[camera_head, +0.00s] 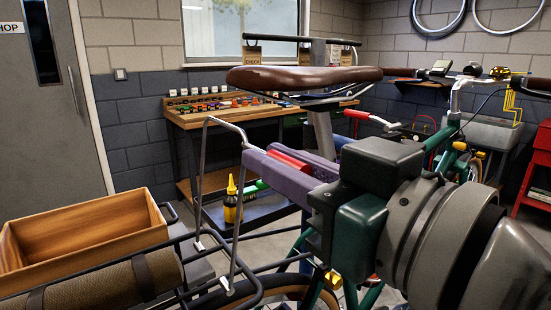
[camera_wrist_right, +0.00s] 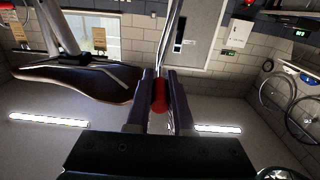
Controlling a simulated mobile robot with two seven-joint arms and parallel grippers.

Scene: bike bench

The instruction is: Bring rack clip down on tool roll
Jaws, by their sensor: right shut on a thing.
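The rack clip (camera_head: 236,218) is a bent silver wire hoop that stands raised above the bike's rear rack, its feet on the rack tubes. My right gripper (camera_head: 262,158), with purple fingers, is shut on the clip's red grip (camera_head: 288,158). In the right wrist view the red grip (camera_wrist_right: 160,94) sits between the fingers and the rod runs away from it. The tool roll (camera_head: 95,285), an olive-brown cylinder with dark straps, lies on the rack at lower left, apart from the gripper and lower. My left gripper is not in view.
A wooden crate (camera_head: 90,228) stands behind the tool roll. The brown saddle (camera_head: 300,78) is just above and behind my right gripper. A yellow bottle (camera_head: 231,203) stands on the workbench's lower shelf, behind the clip. The bench (camera_head: 200,117) is along the wall.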

